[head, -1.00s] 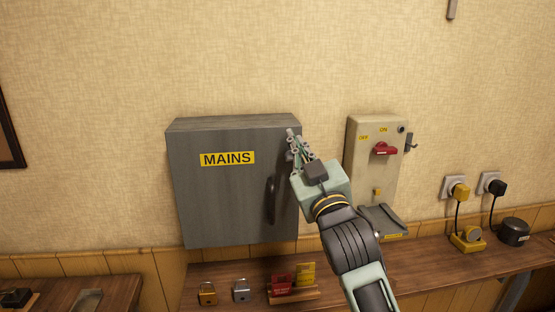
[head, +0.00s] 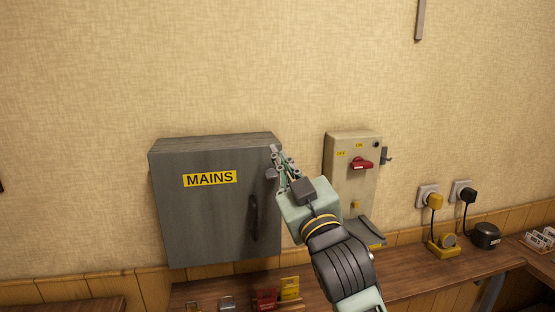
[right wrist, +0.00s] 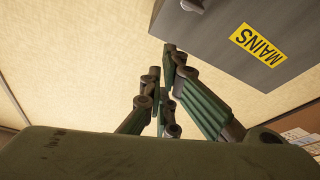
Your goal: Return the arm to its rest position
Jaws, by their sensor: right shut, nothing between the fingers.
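My right gripper (head: 277,160) is shut and empty. In the head view it is raised at the right edge of the grey MAINS box (head: 205,215), with its arm coming up from the lower right. In the right wrist view the closed fingers (right wrist: 170,62) point toward the wall, and the grey box (right wrist: 215,35) shows at the upper right; I cannot tell if they touch it. The box door is closed, with a dark handle (head: 254,217) on its right side. My left gripper is not in view.
A beige switch box (head: 345,180) with a red handle (head: 362,163) is on the wall just right of my gripper. Padlocks (head: 227,303) and red and yellow tags (head: 289,288) are on the wooden shelf (head: 410,280) below. Plugs (head: 435,201) are farther right.

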